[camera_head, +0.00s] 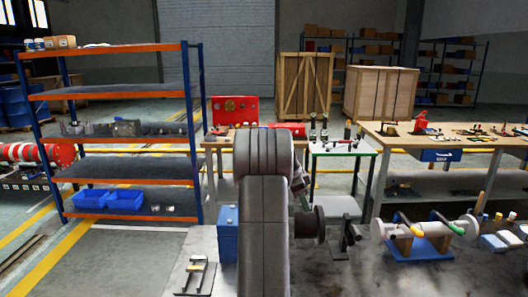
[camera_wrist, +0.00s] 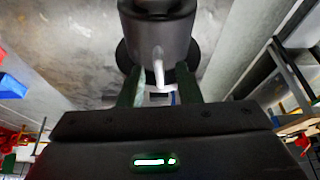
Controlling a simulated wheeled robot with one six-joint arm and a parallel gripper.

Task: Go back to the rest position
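My gripper (camera_wrist: 158,92) shows in the wrist view with its two dark green fingers apart. A clear gap lies between them. A dark grey cylindrical part (camera_wrist: 157,35) with a thin light grey lever (camera_wrist: 158,62) is beyond the fingertips. The lever lines up with the gap, and no finger visibly touches it. In the head view my gripper (camera_head: 301,190) is partly hidden behind my grey arm. It points down just above a dark round part (camera_head: 308,226) on the grey worktop.
A grey worktop (camera_head: 345,275) lies below my arm. A blue box (camera_head: 227,240) and a small black frame (camera_head: 195,275) are on the left. A blue-orange shelf (camera_head: 125,165) and benches (camera_head: 450,140) stand behind.

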